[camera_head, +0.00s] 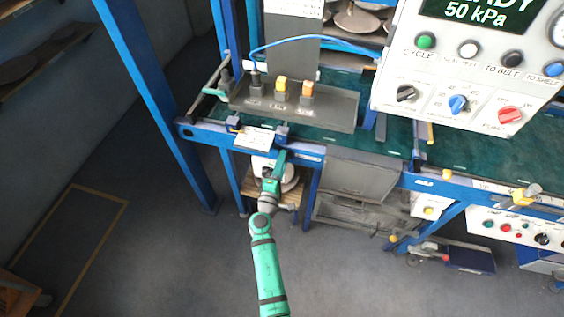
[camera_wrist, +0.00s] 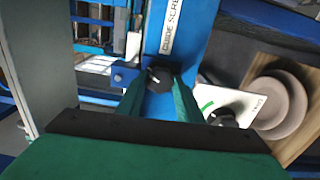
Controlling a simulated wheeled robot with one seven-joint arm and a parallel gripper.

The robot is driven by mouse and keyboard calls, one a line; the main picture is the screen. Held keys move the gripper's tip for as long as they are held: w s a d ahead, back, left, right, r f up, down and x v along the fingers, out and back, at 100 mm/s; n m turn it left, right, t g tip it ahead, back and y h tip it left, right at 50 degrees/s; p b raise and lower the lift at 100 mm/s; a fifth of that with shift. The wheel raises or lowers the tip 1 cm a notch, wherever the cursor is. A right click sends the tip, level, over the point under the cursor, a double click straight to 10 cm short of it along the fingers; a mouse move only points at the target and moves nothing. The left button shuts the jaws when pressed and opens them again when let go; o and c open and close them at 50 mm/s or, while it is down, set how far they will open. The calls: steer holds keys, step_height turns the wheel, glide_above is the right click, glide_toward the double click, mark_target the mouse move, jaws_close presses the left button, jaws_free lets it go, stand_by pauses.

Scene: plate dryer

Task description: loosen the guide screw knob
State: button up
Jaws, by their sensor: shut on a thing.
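The guide screw knob (camera_wrist: 159,78) is a dark round knob with a light pointer mark, on a blue rail. A white label reading "GUIDE SCRE" (camera_wrist: 171,27) lies just beyond it in the wrist view. My gripper (camera_wrist: 160,90) has its two green fingers on either side of the knob and is shut on it. In the head view my gripper (camera_head: 281,157) reaches up to the front blue rail (camera_head: 225,136), below the dark block with yellow and orange parts. The knob is hidden there by my gripper.
A second dark knob (camera_wrist: 222,118) sits on a white plate right of my fingers. Round plates (camera_wrist: 272,105) lie on a wooden board beyond it. A control panel (camera_head: 470,70) overhangs at the upper right. Open floor (camera_head: 170,260) lies to the left.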

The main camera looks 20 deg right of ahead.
steer(key=shift+m, duration=1)
steer(key=o, duration=1)
steer(key=shift+o, duration=0.2)
steer(key=v, duration=1)
steer(key=shift+s+a, duration=0.25)
steer(key=shift+s, duration=0.1)
